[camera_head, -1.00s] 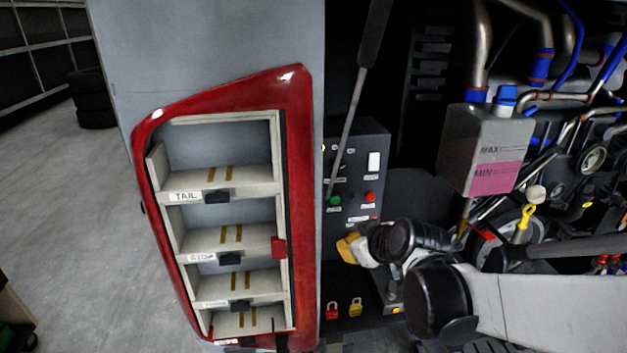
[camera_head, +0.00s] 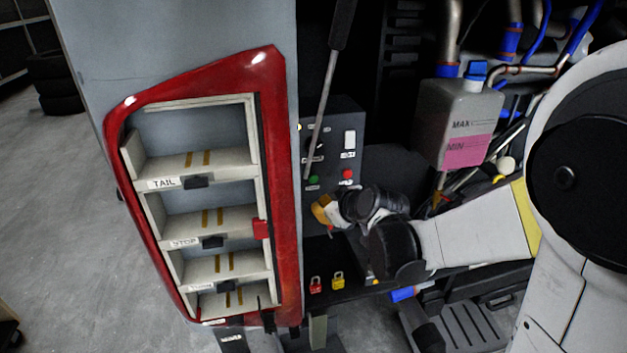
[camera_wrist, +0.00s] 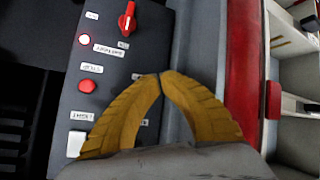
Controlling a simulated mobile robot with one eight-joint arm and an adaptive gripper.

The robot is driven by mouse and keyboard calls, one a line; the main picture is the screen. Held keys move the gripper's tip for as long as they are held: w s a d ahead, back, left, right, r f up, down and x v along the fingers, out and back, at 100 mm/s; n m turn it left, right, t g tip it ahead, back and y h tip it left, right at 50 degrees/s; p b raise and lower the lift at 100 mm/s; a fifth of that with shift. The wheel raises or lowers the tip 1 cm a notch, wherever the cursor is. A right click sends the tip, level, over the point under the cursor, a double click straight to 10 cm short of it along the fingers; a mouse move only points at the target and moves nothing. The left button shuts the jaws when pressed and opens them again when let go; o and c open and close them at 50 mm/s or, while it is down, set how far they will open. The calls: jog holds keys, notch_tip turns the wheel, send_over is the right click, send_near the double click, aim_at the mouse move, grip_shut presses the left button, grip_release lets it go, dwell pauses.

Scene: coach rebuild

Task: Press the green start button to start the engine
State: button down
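The green button (camera_head: 313,181) is on the lower left of the dark control panel (camera_head: 331,118) in the head view, with a red button (camera_head: 347,175) to its right. My gripper (camera_head: 321,212) is just below the green button in that view. In the wrist view, my gripper's yellow fingers (camera_wrist: 160,76) meet at the tips in front of the panel (camera_wrist: 60,110), with nothing visible between them. The red button (camera_wrist: 88,86) is left of the fingertips there. The green button cannot be seen in the wrist view. Contact with the panel cannot be told.
The wrist view also shows a red rotary knob (camera_wrist: 127,20), a lit indicator (camera_wrist: 84,40) and a white switch (camera_wrist: 77,145). A red-framed shelf unit (camera_head: 286,190) stands left of the panel. A diagonal rod (camera_head: 325,100) passes before it. Red and yellow padlocks (camera_head: 338,281) sit below.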

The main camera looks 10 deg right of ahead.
send_near(308, 187)
jog(key=shift+s+f+x, duration=0.15)
jog(key=shift+f+x, duration=0.05)
jog(key=shift+x, duration=1)
jog(key=shift+s+f+x, duration=0.15)
jog(key=shift+x, duration=1.05)
jog(key=shift+w+a+b, duration=0.15)
jog(key=shift+b, duration=0.15)
jog(key=shift+w, duration=0.3)
jog(key=shift+w, duration=0.5)
jog(key=shift+s, duration=0.95)
jog(key=shift+s, duration=2.5)
